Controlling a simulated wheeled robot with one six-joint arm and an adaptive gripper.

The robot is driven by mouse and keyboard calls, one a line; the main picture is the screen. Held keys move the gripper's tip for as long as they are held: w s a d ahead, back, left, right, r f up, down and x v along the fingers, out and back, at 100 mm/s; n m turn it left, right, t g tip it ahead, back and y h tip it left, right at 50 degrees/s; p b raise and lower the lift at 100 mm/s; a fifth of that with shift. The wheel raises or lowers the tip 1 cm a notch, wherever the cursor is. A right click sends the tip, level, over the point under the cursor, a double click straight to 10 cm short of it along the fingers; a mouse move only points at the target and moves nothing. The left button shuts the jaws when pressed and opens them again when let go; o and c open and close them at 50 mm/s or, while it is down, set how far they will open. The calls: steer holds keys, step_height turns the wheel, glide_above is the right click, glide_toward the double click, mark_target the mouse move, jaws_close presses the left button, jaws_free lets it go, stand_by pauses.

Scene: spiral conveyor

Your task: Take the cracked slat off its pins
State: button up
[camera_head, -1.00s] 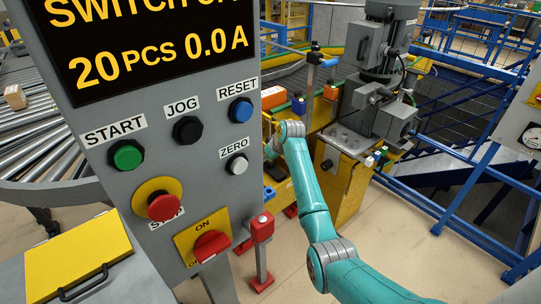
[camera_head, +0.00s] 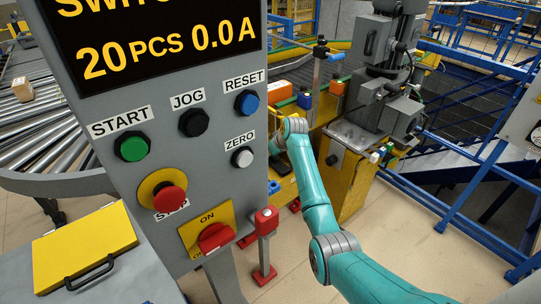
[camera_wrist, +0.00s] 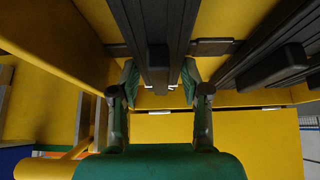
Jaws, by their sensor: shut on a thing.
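In the wrist view a dark, ribbed slat (camera_wrist: 157,28) runs from the top edge down between the fingers of my gripper (camera_wrist: 160,80). The green-tipped fingers are shut on its near end, one on each side. I cannot make out a crack or any pins. More dark slats (camera_wrist: 262,68) lie at the right, apart from my gripper, over a yellow frame (camera_wrist: 235,98). In the head view my gripper and the slat are hidden behind the grey control panel.
The control panel (camera_head: 205,180) fills the left of the head view, with buttons and a red switch (camera_head: 215,237). A grey machine (camera_head: 375,95) stands beyond my arm. Blue railings (camera_head: 470,180) are at the right. Yellow walls (camera_wrist: 45,98) hem in the gripper's left side.

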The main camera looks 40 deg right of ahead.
steer(key=shift+r, duration=0.1)
steer(key=shift+r, duration=1.15)
steer(key=shift+r, duration=0.15)
steer(key=shift+r, duration=1.9)
